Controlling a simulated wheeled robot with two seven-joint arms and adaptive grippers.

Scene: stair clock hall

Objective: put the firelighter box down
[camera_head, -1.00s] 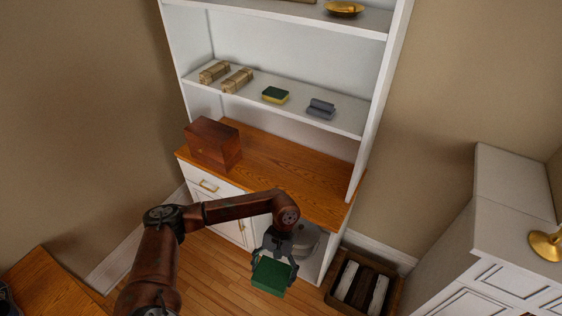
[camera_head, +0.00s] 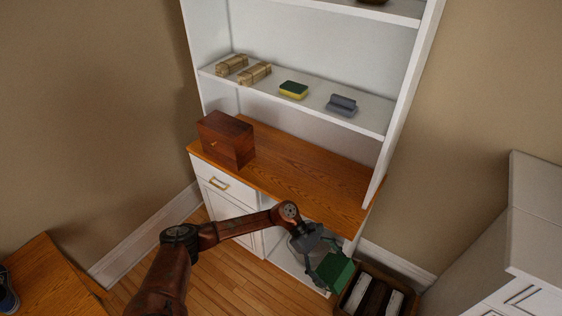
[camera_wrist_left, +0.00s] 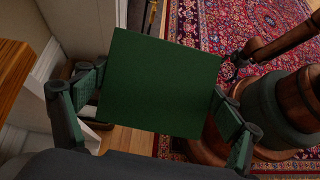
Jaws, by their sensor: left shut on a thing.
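The firelighter box is a green box (camera_head: 333,271) held in my left gripper (camera_head: 322,262), in the air in front of the cabinet's lower right end. In the left wrist view the green box (camera_wrist_left: 160,82) fills the middle, with a finger of my left gripper (camera_wrist_left: 150,112) on each side of it. The fingers are shut on it. The box's far side and underside are hidden. My right gripper does not show in the head view.
A wooden crate (camera_head: 346,303) with dark and white pieces stands on the floor beside the cabinet. The wooden counter (camera_head: 300,172) is bare right of a brown wooden box (camera_head: 226,139). The shelf (camera_head: 318,101) above holds two tied bundles (camera_head: 255,73), a green-yellow sponge (camera_head: 293,90) and a grey object (camera_head: 341,105).

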